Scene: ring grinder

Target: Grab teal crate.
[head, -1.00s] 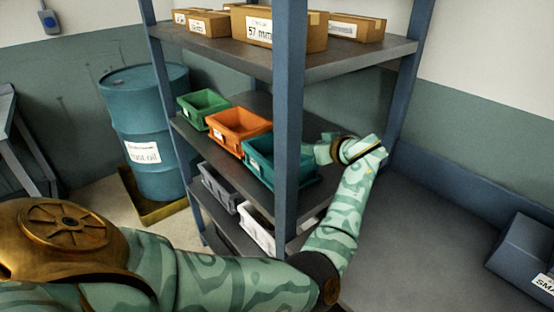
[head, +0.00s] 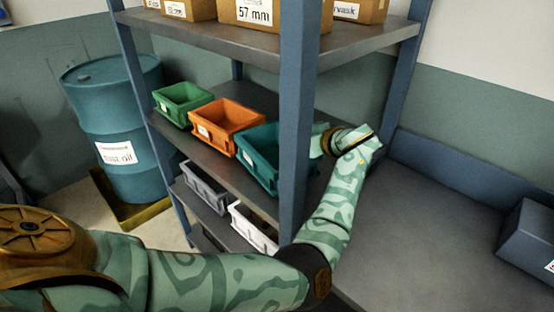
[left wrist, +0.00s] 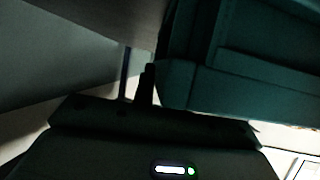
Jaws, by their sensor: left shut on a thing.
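The teal crate (head: 262,158) sits on the middle shelf, beside the orange crate, in the head view. A blue shelf post hides its right part. My left arm reaches around the right side of the post, and my left gripper (head: 320,140) is at the crate's right side, its fingertips hidden. In the left wrist view the teal crate (left wrist: 240,65) fills the upper right, right against a dark finger of the gripper (left wrist: 148,88). The gripper is shut on the crate, at its side or rim; I cannot tell which. My right gripper is not in view.
The orange crate (head: 226,128) and green crate (head: 183,104) stand left of the teal one. Grey (head: 205,187) and white (head: 252,228) crates are on the shelf below. The blue post (head: 300,110) stands between my forearm and the crates. The grey worktop (head: 420,230) at right is mostly clear.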

